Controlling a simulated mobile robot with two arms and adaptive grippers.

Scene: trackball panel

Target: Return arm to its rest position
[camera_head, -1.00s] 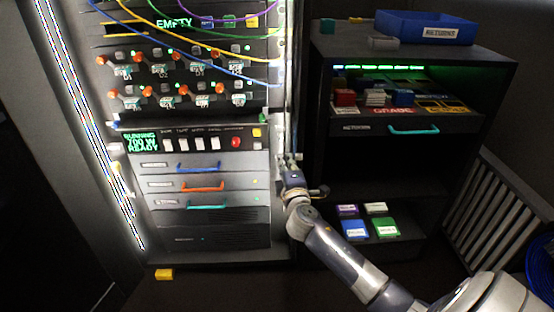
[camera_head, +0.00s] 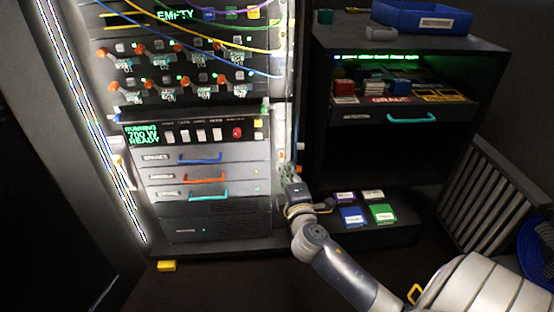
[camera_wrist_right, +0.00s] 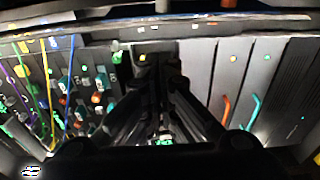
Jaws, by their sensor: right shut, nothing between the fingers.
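My right arm comes in from the lower right in the head view. Its gripper (camera_head: 286,172) is in front of the right edge of the panel rack (camera_head: 215,228), level with the drawers. In the right wrist view the gripper (camera_wrist_right: 162,132) is shut with nothing between its fingers. The rack's knobs and cables show on the left there, and the drawer handles on the right. Whether the gripper touches the rack edge I cannot tell. My left gripper is not in view.
A dark shelf unit (camera_head: 492,42) stands right of the rack, with a blue bin (camera_head: 420,18) on top. Colored boxes (camera_head: 352,216) lie low in it. A slatted crate (camera_head: 490,205) stands at the right. A yellow block (camera_head: 167,266) lies below the rack.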

